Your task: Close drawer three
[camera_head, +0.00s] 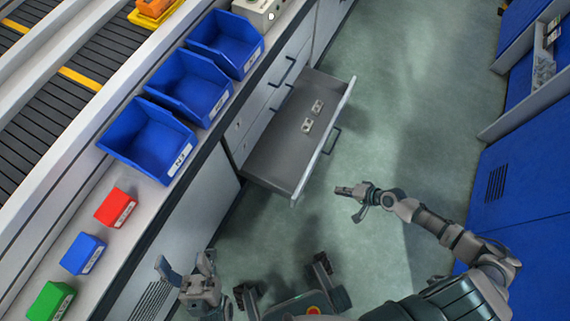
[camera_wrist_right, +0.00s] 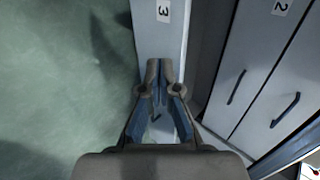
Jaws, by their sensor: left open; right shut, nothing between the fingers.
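Drawer three (camera_head: 262,155) is pulled out from the grey cabinet in the head view, with two small pale pieces (camera_head: 312,116) inside. Its front faces right and carries a dark handle (camera_head: 332,140). In the right wrist view its front (camera_wrist_right: 172,40) bears the label 3. My right gripper (camera_head: 341,189) is shut and empty, just outside the drawer front near its lower end. In the right wrist view, the closed fingertips (camera_wrist_right: 160,66) overlap the drawer front; I cannot tell whether they touch it. My left gripper (camera_head: 186,265) is open and empty at the lower left, away from the drawer.
Other closed drawers with dark handles (camera_head: 282,72) sit beside the open one; label 2 (camera_wrist_right: 282,6) shows in the right wrist view. Blue bins (camera_head: 150,139) and red, blue and green boxes line the counter. Green floor (camera_head: 410,120) lies free to the right, before blue cabinets (camera_head: 520,180).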

